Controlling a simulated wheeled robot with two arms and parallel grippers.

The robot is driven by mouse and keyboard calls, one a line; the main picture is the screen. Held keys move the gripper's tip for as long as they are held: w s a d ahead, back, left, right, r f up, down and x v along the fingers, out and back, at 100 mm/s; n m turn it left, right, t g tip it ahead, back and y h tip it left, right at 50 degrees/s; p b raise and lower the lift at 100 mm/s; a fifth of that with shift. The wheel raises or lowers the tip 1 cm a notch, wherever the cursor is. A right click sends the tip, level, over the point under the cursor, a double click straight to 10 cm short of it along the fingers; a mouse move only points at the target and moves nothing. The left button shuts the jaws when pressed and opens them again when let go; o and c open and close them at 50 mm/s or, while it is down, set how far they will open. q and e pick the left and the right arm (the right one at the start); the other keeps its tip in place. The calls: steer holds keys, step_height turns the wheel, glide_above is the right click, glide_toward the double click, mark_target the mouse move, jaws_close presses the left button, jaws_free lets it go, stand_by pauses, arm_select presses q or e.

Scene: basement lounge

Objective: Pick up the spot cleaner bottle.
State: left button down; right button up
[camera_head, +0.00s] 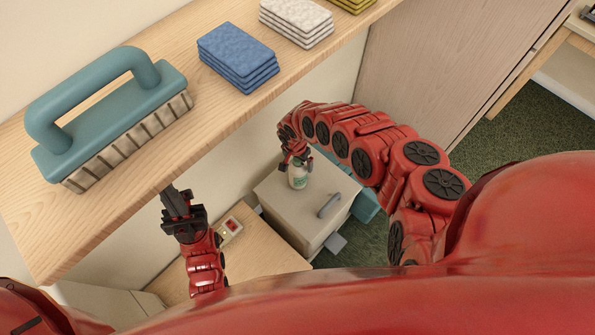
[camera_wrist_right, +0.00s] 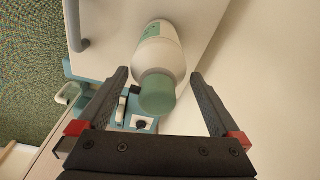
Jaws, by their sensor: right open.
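The spot cleaner bottle (camera_head: 298,179) is white with a green label and stands on top of a light grey cabinet. In the right wrist view the bottle (camera_wrist_right: 158,54) shows its green cap pointing towards me. My right gripper (camera_head: 296,160) is over the top of the bottle in the head view. In the wrist view the right gripper (camera_wrist_right: 161,76) is open, with one finger on each side of the cap and gaps between. My left gripper (camera_head: 174,196) is apart from the bottle, to its left; whether its jaws are parted is unclear.
A wooden shelf (camera_head: 100,215) in front holds a teal brush (camera_head: 110,110) and blue sponges (camera_head: 238,57). A teal object (camera_wrist_right: 115,98) lies below the bottle in the wrist view.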

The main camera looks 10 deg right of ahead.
steer(key=shift+f, duration=0.3)
steer(key=shift+s+r, duration=0.15)
steer(key=shift+r, duration=0.15)
steer(key=shift+s, duration=0.1)
steer(key=shift+c, duration=0.9)
steer(key=shift+f, duration=0.1)
steer(key=c, duration=0.5)
jaws_close()
